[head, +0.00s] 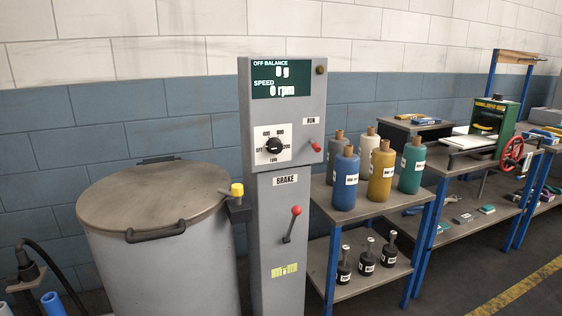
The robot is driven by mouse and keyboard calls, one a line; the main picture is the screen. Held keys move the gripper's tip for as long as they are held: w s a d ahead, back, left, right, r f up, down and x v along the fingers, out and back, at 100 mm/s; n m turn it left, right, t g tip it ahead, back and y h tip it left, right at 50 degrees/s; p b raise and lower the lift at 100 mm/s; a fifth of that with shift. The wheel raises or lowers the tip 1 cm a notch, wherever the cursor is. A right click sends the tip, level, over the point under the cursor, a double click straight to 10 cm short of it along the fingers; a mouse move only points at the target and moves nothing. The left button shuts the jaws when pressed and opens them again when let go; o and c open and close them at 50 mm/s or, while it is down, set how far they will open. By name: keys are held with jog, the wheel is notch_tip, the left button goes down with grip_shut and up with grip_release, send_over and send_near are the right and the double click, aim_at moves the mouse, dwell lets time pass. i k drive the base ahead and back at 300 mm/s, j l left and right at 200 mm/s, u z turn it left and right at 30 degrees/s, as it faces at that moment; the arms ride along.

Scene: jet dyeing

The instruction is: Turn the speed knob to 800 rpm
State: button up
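The speed knob (274,146) is a black round knob on a white dial plate (264,157) on the grey control column. The plate's marks include OFF, 400, 800 and what looks like 1200, with "rpm" below. The knob's pointer is too small to read surely. The display (283,79) above shows OFF BALANCE 0 g and SPEED 0 rpm. A red-tipped RUN switch (315,147) sits right of the knob. A red-balled BRAKE lever (292,222) is lower on the column. My gripper is not in view.
A large grey lidded drum (160,250) stands left of the column, with a yellow-topped part (237,190) between them. Benches continue farther right. Floor shows at the lower right.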

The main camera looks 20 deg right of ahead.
aim_at(274, 145)
jog(key=i+z, duration=0.2)
jog(key=z, duration=0.2)
jog(key=i+z, duration=0.15)
jog(key=z, duration=0.2)
jog(key=i+z, duration=0.2)
jog(key=z, duration=0.2)
jog(key=i+j+z, duration=0.1)
jog(key=z, duration=0.25)
jog(key=i, duration=0.1)
